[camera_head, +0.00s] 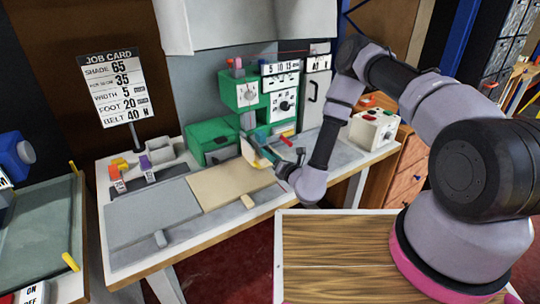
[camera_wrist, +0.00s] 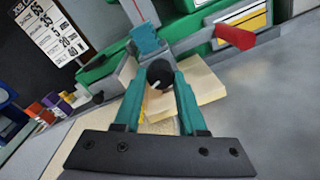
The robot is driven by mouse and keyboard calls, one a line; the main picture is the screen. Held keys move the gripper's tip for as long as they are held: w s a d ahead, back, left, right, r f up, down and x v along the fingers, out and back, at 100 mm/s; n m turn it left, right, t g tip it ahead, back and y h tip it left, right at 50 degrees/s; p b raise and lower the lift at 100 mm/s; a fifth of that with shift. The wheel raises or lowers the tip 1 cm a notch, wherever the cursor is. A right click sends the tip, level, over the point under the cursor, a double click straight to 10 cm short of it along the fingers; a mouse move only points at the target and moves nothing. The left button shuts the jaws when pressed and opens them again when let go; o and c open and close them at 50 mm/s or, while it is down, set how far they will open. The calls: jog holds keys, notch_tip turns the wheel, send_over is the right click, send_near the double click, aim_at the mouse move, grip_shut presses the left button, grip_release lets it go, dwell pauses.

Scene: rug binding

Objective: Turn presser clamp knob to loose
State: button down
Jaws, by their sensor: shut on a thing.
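In the wrist view, a round black knob (camera_wrist: 160,73) with a white pointer mark sits between the tips of my two teal fingers. I take it to be the presser clamp knob. My gripper (camera_wrist: 160,78) is shut on it, with a finger on either side. The pointer slants toward the lower left of the picture; no loose or tight label is readable. In the head view, my gripper (camera_head: 272,157) is low at the front of the green machine (camera_head: 212,141), and the knob cannot be made out there.
A red lever (camera_wrist: 235,36) sticks out just right of the knob. A job card (camera_head: 112,85) stands at the back left. Tan and grey boards (camera_head: 215,188) lie in front of the machine. A white box with buttons (camera_head: 374,128) stands to the right.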

jog(key=shift+n, duration=0.9)
jog(key=shift+f, duration=0.1)
jog(key=shift+c, duration=2.4)
grip_release()
jog(key=v, duration=1.1)
